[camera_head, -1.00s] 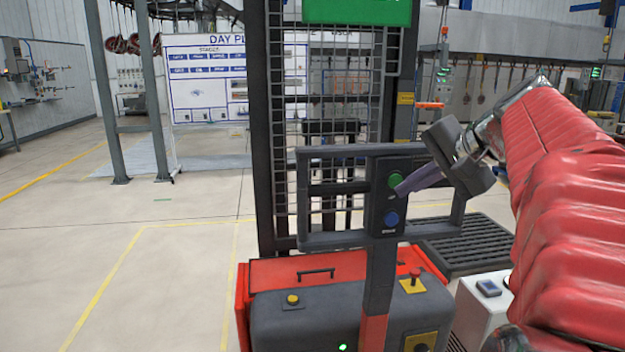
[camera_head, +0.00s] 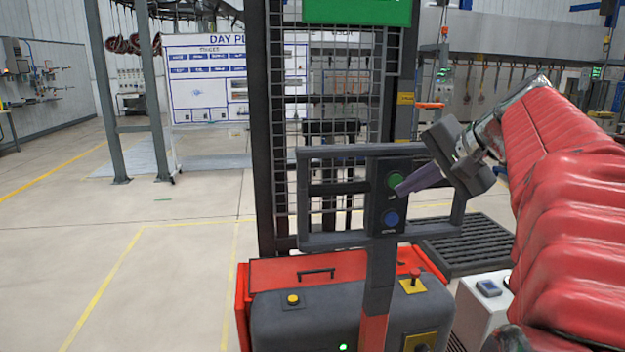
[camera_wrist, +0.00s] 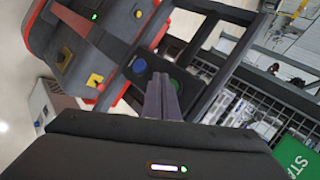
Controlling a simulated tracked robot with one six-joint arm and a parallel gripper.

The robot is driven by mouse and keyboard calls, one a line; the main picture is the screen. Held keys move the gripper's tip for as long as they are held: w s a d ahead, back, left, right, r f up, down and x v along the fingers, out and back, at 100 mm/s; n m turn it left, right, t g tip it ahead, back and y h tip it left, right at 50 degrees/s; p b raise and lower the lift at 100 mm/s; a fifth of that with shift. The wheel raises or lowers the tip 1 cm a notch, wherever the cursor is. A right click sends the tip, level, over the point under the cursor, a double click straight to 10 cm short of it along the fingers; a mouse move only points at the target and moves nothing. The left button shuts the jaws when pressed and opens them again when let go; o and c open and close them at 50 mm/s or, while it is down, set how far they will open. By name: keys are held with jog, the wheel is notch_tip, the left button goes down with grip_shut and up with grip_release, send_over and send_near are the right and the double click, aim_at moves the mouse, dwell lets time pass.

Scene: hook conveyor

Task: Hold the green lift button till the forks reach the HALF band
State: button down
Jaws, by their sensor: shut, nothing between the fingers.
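The green lift button (camera_head: 395,181) sits at the top of a dark control panel on the stacker's handle frame, with a blue button (camera_head: 391,218) below it. My gripper (camera_head: 400,192) is shut and empty, its fingertips at the lower right edge of the green button in the head view. I cannot tell whether they touch it. In the wrist view my shut fingers (camera_wrist: 162,85) point at the panel and partly cover the green button (camera_wrist: 175,84); the blue button (camera_wrist: 139,66) is clear. The forks and the HALF band are not visible.
The stacker's mesh mast (camera_head: 330,110) and handle frame (camera_head: 330,240) stand directly ahead. Its red and grey body (camera_head: 340,315) carries a red stop button (camera_head: 415,273) and a yellow one (camera_head: 292,299). Open floor (camera_head: 180,260) lies to the left; a dark grate (camera_head: 465,245) lies to the right.

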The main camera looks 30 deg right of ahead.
jog(key=shift+w, duration=0.15)
jog(key=shift+w+d, duration=0.15)
jog(key=shift+w, duration=0.15)
jog(key=shift+w+d, duration=0.1)
jog(key=shift+w, duration=0.3)
dwell(4.1)
jog(key=shift+s, duration=0.2)
jog(key=shift+s+a, duration=0.25)
jog(key=shift+s, duration=0.4)
jog(key=shift+s, duration=0.1)
jog(key=shift+s+a, duration=0.25)
jog(key=shift+s, duration=0.5)
jog(key=shift+s+a, duration=0.2)
jog(key=shift+s, duration=0.6)
jog(key=shift+s+a, duration=0.25)
jog(key=shift+s, duration=0.5)
